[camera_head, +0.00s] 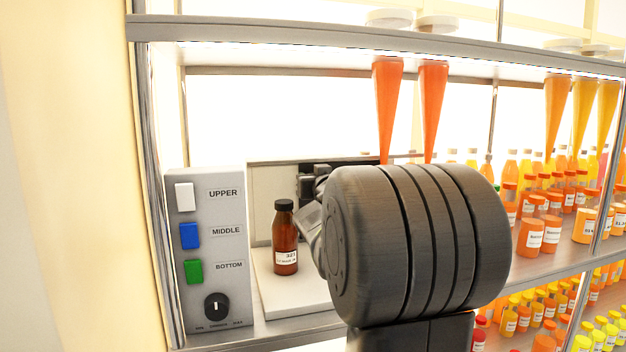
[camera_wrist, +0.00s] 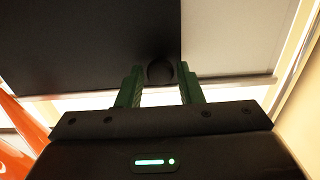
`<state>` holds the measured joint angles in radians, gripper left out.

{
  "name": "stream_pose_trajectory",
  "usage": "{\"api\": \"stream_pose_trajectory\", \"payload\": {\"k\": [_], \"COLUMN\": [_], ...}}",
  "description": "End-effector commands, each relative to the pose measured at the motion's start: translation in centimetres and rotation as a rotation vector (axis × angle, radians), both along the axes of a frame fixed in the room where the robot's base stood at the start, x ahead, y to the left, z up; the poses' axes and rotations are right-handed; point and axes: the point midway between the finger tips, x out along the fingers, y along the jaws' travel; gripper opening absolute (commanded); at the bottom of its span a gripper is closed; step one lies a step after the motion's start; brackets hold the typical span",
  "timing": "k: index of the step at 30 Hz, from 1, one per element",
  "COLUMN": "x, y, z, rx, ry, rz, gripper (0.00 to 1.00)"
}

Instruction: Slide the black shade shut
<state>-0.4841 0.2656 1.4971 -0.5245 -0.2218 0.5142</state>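The black shade (camera_wrist: 90,40) fills the upper left of the wrist view, beside a pale panel (camera_wrist: 228,35). A dark round knob (camera_wrist: 160,73) sits at the shade's lower edge, near its border with the pale panel. My gripper (camera_wrist: 160,80) has its two green fingers on either side of the knob. A narrow gap seems to show between the fingers and the knob, so the gripper looks open around it. In the head view, the pale panel (camera_head: 272,190) stands behind a bottle, and my arm hides most of the shade and gripper.
A brown bottle (camera_head: 285,240) with a black cap stands on a white platform (camera_head: 282,292) close to my arm. A grey control box (camera_head: 208,250) with white, blue and green switches and a dial stands at left. Orange funnels (camera_head: 387,105) hang above. Shelves of juice bottles fill the right.

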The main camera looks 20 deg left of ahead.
Motion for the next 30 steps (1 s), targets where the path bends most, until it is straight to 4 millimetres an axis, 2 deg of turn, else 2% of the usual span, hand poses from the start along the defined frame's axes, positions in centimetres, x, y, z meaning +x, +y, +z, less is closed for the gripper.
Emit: {"api": "stream_pose_trajectory", "payload": {"k": [8, 21, 30], "x": [-1.0, -7.9, -11.0], "y": [-0.7, -5.4, -7.5], "z": [0.0, 0.1, 0.1], "rx": [-0.001, 0.000, 0.000], "ry": [-0.001, -0.001, -0.001], "rz": [-0.001, -0.002, 0.000], "gripper": [0.33, 0.33, 0.33]}}
